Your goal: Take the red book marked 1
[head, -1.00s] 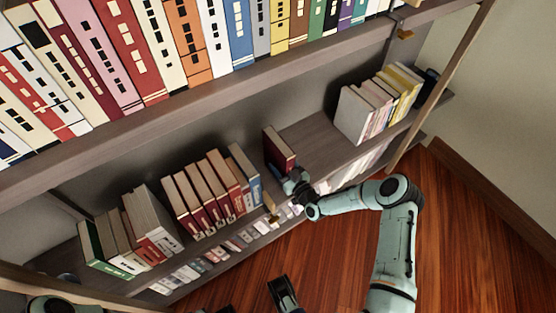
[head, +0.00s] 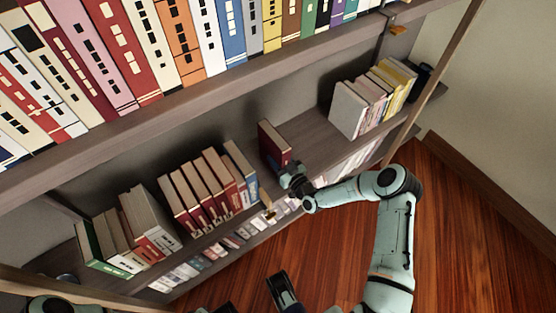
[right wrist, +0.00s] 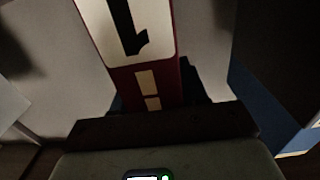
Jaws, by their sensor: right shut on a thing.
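The red book marked 1 (head: 274,143) stands upright by itself on the middle shelf, in a gap between two groups of books. My right gripper (head: 290,172) is at its near edge, shut on it, and partly hides its lower spine. In the right wrist view the book's red spine (right wrist: 149,86) carries a white label with a black 1, seen upside down. A dark part of the right gripper (right wrist: 160,124) crosses the spine's lower end. A dark end piece, seemingly my left gripper (head: 282,291), is low in the head view, away from the shelf; its opening is unclear.
A row of red books ending in a blue book (head: 240,170) stands left of the gap. Pale and yellow books (head: 350,108) stand to the right, with bare shelf between. A wooden post (head: 432,85) rises at the right.

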